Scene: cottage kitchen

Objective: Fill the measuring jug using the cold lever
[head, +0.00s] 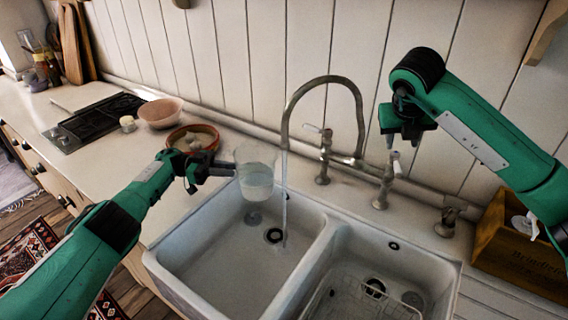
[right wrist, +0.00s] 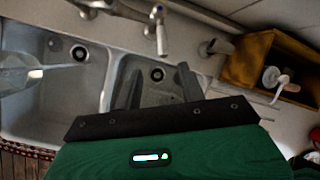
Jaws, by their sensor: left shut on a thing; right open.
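The clear measuring jug (head: 255,182) is held over the left basin, roughly upright, with water in its lower part. My left gripper (head: 222,170) is shut on its left side. A water stream (head: 285,205) runs from the arched spout (head: 340,80) and falls just right of the jug into the basin. My right gripper (head: 392,138) is open and empty, above the right-hand lever (head: 392,162). In the right wrist view a lever with a blue mark (right wrist: 161,38) stands beyond the open fingers (right wrist: 160,82). The jug (right wrist: 22,72) shows at that view's left edge.
The double sink (head: 325,235) has a wire rack (head: 365,300) in its right basin. Another lever (head: 318,130) stands left of the blue-marked one. A wooden crate (head: 515,250) is at the right. Bowls (head: 160,112) and a hob (head: 95,120) are on the left counter.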

